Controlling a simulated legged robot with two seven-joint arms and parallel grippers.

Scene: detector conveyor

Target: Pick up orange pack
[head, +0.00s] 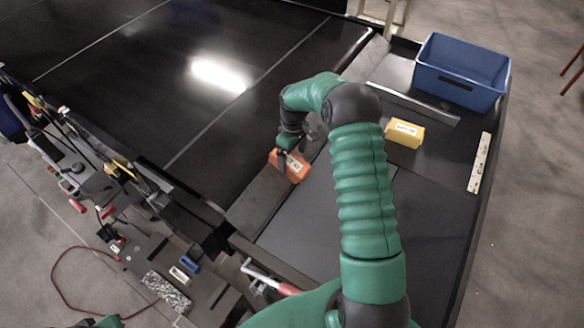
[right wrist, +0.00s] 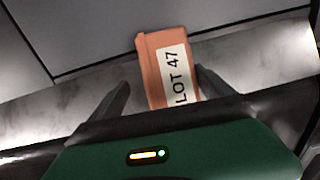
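The orange pack (head: 294,168) lies at the edge between the black conveyor belt and the grey side table in the head view. In the right wrist view the orange pack (right wrist: 156,70) shows a white label reading "LOT 47". My right gripper (head: 283,150) is right at the pack, its arm reaching in from the front. In the right wrist view the right gripper (right wrist: 163,90) has its two dark fingers apart, one on each side of the pack, with a gap on the left side. The pack's lower end is hidden by the gripper body. My left gripper is not clearly visible.
A yellow pack (head: 404,133) with a white label lies on the table to the right. A blue bin (head: 462,72) stands at the back right corner, behind a metal strip (head: 412,103). Tools and clutter fill the left workbench. The belt (head: 150,90) is clear.

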